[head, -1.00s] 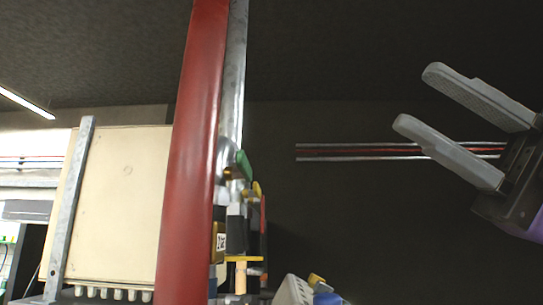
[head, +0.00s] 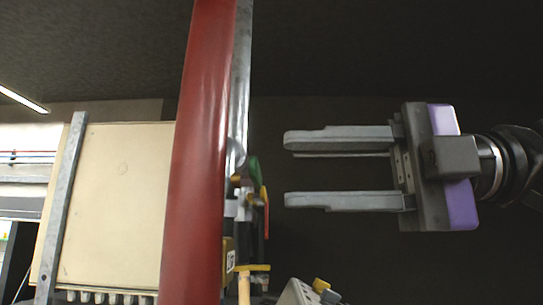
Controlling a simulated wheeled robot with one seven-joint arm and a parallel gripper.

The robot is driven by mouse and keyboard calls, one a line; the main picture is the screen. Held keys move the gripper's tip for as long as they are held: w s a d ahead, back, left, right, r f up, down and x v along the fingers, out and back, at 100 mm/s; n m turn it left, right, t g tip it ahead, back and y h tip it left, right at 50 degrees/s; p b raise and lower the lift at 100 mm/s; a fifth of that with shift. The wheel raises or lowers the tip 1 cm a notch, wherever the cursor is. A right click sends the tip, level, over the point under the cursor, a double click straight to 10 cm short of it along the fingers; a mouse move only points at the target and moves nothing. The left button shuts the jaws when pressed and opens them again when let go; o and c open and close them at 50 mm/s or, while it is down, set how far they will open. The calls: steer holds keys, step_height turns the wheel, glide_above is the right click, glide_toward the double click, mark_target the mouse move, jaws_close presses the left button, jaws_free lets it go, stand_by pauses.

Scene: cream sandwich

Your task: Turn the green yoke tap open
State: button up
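The green tap handle (head: 254,173) shows just right of the red vertical pipe, on a cluster of fittings that the pipe partly hides. It is small and stands steeply, with its lower part close to other fittings. My gripper (head: 288,170) is to the right of the handle at about the same picture height. Its two grey fingers point left, level and parallel, with a wide gap between them. The gripper is open and empty, and its fingertips appear apart from the handle.
The thick red pipe (head: 202,150) runs top to bottom, with a grey metal post (head: 240,70) beside it. A cream panel (head: 115,200) stands at the left. Yellow and red parts (head: 265,198) sit by the tap. A pale box (head: 298,293) is at the bottom.

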mark_target(258, 170)
steer(key=shift+w+a+p, duration=0.1)
steer(key=shift+a+p, duration=0.4)
steer(key=shift+a, duration=1.5)
jaws_close()
